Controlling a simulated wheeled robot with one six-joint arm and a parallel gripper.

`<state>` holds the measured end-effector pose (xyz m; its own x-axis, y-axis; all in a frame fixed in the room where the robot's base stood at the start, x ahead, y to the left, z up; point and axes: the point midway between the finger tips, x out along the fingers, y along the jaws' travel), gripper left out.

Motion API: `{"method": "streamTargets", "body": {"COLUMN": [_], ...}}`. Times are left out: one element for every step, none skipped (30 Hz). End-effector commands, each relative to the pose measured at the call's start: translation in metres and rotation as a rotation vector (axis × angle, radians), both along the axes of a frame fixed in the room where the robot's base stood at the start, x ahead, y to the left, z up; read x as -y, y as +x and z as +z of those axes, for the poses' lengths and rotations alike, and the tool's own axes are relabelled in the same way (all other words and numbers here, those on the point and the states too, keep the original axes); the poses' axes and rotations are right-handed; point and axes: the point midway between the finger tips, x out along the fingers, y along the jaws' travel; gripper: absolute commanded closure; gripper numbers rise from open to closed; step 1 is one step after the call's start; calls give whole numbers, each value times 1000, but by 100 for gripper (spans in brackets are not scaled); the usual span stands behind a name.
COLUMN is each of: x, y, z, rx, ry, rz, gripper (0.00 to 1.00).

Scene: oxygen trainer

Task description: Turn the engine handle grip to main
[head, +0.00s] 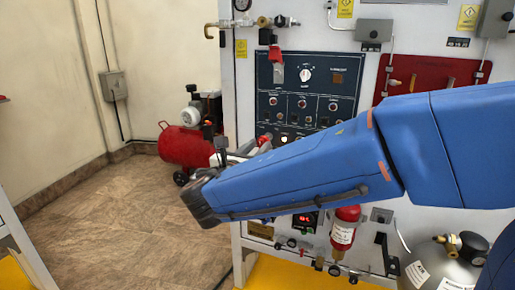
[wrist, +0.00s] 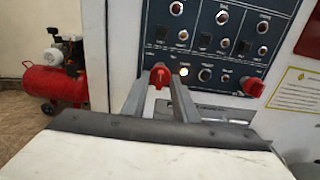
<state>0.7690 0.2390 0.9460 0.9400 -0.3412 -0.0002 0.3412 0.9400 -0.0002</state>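A panel (head: 310,88) with a dark blue face carries rows of switches and knobs. In the wrist view, a red handle grip (wrist: 159,77) at the panel's lower left lies between the tips of my gripper (wrist: 159,84). The two grey fingers are apart, one on each side of the grip; I cannot tell whether they touch it. Another red grip (wrist: 255,89) is at the panel's lower right. The labels are too small to read, so I cannot tell which is the engine handle. In the head view my blue arm hides the panel's lower part.
A red compressor (head: 184,146) stands on the floor at the left wall. A red extinguisher-like bottle (head: 345,228) and a gas cylinder (head: 440,262) are below my arm. A red plate (head: 425,77) is on the cabinet's right. The tiled floor (head: 120,220) is clear.

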Motion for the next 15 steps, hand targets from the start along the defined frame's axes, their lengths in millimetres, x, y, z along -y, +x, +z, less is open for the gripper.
{"method": "streamTargets", "body": {"x": [0,0,0,0,0,0,0,0,0,0,0,0,0,0,0], "y": [0,0,0,0,0,0,0,0,0,0,0,0,0,0,0], "z": [0,0,0,0,0,0,0,0,0,0,0,0,0,0,0], "rx": [0,0,0,0,0,0,0,0,0,0,0,0,0,-1,-2], "ry": [0,0,0,0,0,0,0,0,0,0,0,0,-1,-3,-7], "rz": [0,0,0,0,0,0,0,0,0,0,0,0,0,0,0], "gripper": [74,74,74,79,86,95,100,100,100,100,100,100,100,100,100]}}
